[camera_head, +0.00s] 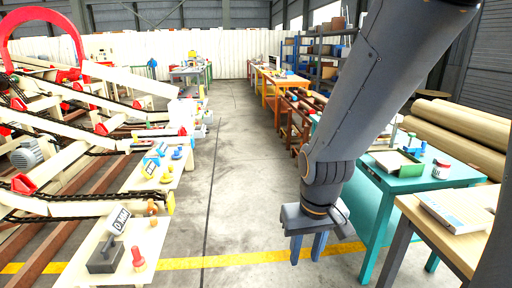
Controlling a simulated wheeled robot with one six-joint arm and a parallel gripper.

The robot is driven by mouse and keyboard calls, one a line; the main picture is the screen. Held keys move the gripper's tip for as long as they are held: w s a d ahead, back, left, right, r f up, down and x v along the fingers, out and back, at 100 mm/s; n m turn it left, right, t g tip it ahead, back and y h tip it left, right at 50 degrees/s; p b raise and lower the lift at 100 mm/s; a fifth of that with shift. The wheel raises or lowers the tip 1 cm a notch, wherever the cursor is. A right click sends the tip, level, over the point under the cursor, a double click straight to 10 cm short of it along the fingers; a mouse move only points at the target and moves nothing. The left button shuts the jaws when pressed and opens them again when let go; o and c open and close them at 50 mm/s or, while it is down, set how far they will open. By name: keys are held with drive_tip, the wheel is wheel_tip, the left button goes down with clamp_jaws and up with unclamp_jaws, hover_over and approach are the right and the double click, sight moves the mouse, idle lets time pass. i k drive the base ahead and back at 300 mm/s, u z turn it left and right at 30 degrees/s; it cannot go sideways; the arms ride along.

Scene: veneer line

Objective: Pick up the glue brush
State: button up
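I cannot pick out the glue brush with certainty. A teal table (376,177) at the right holds a green tray (395,163), a red-and-white can (441,169) and small upright items (410,141) too small to identify; one of these could be a brush. My gripper (307,252) hangs over the aisle floor, left of the teal table, with its two blue fingers pointing down. The fingers are apart with nothing between them. My arm hides part of the teal table and what lies behind it.
A wooden-topped table (468,238) with a flat box (447,213) stands at the near right. Large tan rolls (455,130) lie behind. Conveyor machinery and a pale bench (75,265) with small tools line the left. The grey aisle floor (235,180) between is clear, crossed by a yellow line (235,259).

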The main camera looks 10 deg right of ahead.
sight(424, 143)
drive_tip(key=u, duration=0.2)
drive_tip(key=i, duration=1.8)
drive_tip(key=z, duration=0.25)
drive_tip(key=i, duration=1.35)
drive_tip(key=z, duration=1.55)
drive_tip(key=i, duration=0.9)
drive_tip(key=z, duration=1.1)
drive_tip(key=i, duration=0.75)
drive_tip(key=z, duration=0.05)
